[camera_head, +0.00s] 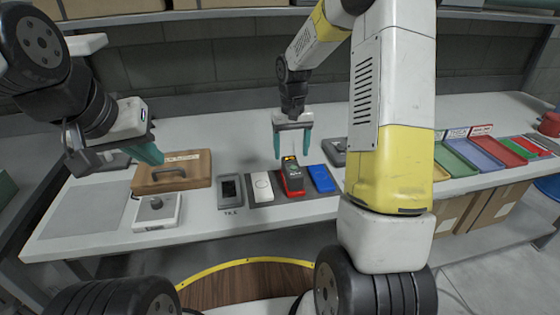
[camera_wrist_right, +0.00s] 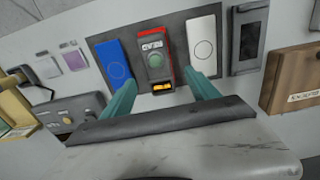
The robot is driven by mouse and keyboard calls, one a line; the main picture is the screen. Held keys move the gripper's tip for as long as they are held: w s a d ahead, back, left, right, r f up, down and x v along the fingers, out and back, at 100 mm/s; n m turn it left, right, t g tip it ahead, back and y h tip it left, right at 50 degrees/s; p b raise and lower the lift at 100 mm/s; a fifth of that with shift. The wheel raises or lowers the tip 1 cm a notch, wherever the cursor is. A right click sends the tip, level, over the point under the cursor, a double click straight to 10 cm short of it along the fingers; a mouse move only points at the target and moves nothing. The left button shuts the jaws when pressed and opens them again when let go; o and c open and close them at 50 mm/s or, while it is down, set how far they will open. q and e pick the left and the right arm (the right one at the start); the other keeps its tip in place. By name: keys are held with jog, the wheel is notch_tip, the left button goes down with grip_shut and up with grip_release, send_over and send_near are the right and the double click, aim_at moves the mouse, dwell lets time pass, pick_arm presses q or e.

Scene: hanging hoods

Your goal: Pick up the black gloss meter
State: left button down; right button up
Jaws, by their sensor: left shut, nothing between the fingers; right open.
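My left gripper (camera_head: 150,154) is shut and empty above the brown case.
A brown case (camera_head: 172,177) with a handle, a white box with a knob (camera_head: 156,213) and a dark framed panel (camera_head: 230,191) stand left of the mat. Several coloured trays (camera_head: 483,153) are at the right.

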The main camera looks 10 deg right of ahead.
aim_at(292, 166)
jog(key=f, duration=0.6)
jog(key=shift+s+d+f, duration=0.15)
jog(key=shift+s, duration=0.05)
jog(key=shift+c, duration=0.4)
grip_shut()
